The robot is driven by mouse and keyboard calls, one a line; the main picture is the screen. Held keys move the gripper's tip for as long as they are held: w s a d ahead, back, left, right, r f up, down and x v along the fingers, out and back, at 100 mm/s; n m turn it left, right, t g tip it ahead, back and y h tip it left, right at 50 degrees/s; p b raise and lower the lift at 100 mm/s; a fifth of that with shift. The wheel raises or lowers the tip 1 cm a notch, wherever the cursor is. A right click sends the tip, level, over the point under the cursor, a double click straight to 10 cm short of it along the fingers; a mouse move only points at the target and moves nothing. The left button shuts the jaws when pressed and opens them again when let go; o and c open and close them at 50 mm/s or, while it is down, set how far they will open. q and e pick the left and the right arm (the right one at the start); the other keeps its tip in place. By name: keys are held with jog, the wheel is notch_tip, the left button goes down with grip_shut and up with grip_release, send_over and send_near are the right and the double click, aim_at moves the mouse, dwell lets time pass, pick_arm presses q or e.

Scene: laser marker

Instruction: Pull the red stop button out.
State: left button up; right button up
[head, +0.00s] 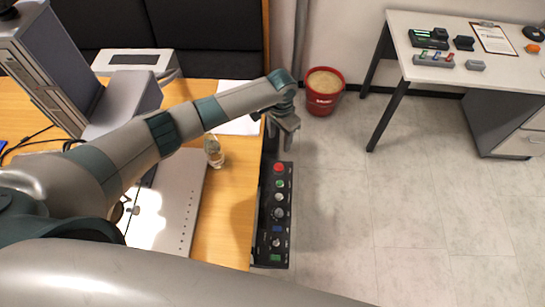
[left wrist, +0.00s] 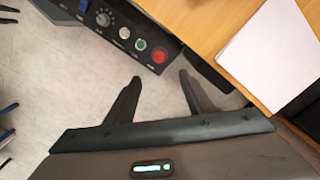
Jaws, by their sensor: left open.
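The red stop button (head: 279,168) is at the far end of a black control panel (head: 264,215) fixed along the right edge of the wooden table. In the left wrist view the red button (left wrist: 159,56) shows at the panel's end, beyond my fingertips. My left gripper (head: 284,142) is just past that end of the panel in the head view. It is open and empty, with a gap between its two fingers (left wrist: 155,85) and the button. I cannot tell its height relative to the button. My right gripper is not in view.
The panel also has a green button (head: 280,184), a white button and several knobs beside the red one. A red bucket (head: 323,92) stands beyond.

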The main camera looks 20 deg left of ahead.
pick_arm(q)
jog(key=shift+s+d, duration=0.1)
jog(key=shift+d, duration=0.05)
jog(key=b, duration=0.3)
send_over(279, 166)
notch_tip(279, 166, down, 7)
notch_tip(279, 166, down, 10)
jog(key=b, duration=1)
jog(key=shift+f, duration=0.15)
